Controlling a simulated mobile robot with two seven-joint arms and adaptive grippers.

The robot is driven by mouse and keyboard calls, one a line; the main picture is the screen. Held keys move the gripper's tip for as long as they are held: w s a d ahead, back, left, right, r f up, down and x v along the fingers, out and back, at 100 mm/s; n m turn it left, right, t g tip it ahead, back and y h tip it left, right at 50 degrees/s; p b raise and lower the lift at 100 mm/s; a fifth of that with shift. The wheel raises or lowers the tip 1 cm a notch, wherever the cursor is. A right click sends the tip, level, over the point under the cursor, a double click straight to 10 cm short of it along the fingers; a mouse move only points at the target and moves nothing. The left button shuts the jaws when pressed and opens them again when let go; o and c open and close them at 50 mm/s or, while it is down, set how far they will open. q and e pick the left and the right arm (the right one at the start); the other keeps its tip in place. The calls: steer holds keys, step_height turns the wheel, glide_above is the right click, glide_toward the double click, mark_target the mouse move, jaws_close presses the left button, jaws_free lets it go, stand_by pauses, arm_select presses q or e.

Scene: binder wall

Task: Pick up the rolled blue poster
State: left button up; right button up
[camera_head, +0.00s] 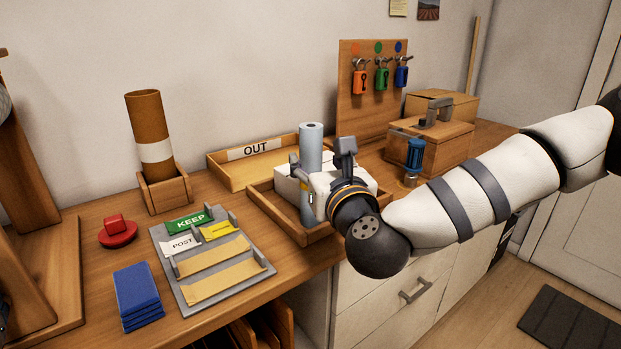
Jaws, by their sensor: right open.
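The rolled blue poster (311,141) is a pale blue tube standing upright in a low wooden tray (268,207) near the front edge of the counter. My right arm comes in from the right, and my right gripper (310,183) is at the middle of the tube's height. The gripper is open, with a finger at the near left side of the roll. The gripper and white shapes around it hide part of the roll, so I cannot tell whether they touch. My left gripper cannot be made out.
An OUT tray (237,171) lies behind. A brown tube (149,116) stands in a wooden holder at left. A grey sorting board (211,258), red stamp (117,231) and blue stack (138,296) lie left. A padlock board (362,110) and wooden box (446,148) stand behind right.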

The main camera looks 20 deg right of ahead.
mark_target(314, 157)
steer(key=w, duration=0.4)
steer(key=shift+a, duration=0.1)
jaws_close()
